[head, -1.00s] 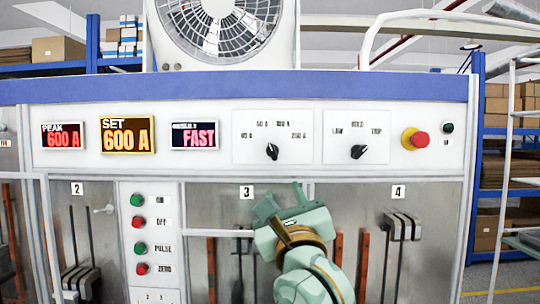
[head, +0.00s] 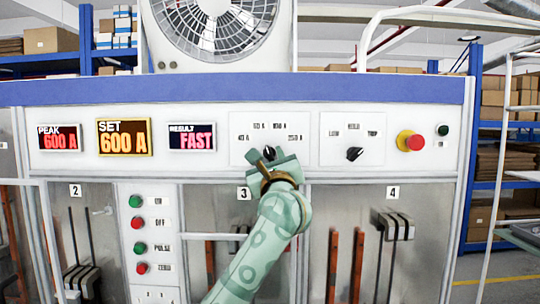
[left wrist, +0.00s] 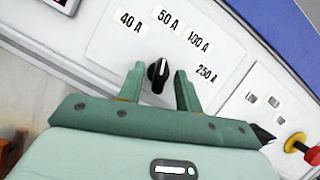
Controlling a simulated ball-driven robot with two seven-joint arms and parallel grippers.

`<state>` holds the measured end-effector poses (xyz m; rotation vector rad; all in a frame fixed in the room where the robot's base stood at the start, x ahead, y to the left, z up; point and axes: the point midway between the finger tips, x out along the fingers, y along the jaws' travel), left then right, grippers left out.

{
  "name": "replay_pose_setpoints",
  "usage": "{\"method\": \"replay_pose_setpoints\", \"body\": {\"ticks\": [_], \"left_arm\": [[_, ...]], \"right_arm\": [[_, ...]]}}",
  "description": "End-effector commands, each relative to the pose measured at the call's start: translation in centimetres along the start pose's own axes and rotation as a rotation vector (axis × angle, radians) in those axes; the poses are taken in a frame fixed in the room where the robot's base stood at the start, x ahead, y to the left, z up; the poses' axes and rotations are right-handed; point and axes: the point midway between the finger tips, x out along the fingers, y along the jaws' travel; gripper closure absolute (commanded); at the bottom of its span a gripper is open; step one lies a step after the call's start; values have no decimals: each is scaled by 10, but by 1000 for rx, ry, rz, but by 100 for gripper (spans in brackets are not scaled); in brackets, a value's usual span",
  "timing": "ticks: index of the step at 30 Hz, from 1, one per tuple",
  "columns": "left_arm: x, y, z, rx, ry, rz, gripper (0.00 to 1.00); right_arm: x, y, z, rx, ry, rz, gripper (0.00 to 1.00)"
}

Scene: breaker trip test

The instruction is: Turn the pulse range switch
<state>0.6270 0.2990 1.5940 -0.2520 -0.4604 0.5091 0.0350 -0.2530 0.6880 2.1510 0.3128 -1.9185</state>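The pulse range switch is a black rotary knob (left wrist: 158,74) on a white plate marked 40 A, 50 A, 100 A and 250 A. In the left wrist view its white pointer line aims up, toward the 50 A label. My left gripper (left wrist: 157,88) is open, its two green fingers on either side of the knob with gaps to it. In the head view the left gripper (head: 266,158) is in front of the switch plate (head: 243,124) and partly covers the knob (head: 269,152). My right gripper is not in view.
A second black knob (head: 354,153) sits on the plate to the right. A red emergency button (head: 411,141) on a yellow base is farther right. Displays read PEAK 600 A (head: 59,137), SET 600 A (head: 124,137) and RESULT FAST (head: 192,137). Coloured push buttons (head: 137,222) line the lower left.

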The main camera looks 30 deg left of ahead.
Motion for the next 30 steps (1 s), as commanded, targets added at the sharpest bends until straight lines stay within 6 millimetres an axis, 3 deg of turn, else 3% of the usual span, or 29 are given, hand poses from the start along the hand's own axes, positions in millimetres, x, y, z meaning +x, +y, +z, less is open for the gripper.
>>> {"method": "replay_pose_setpoints", "body": {"ticks": [7, 11, 22, 30], "left_arm": [[1, 0, 0, 0, 0, 0, 65], [1, 0, 0, 0, 0, 0, 99], [1, 0, 0, 28, 2, -12, 100], [2, 0, 3, 167, 2, -69, 100]], "right_arm": [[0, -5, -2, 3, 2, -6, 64], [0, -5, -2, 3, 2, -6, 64], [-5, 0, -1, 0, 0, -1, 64], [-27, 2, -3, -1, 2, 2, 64]]}}
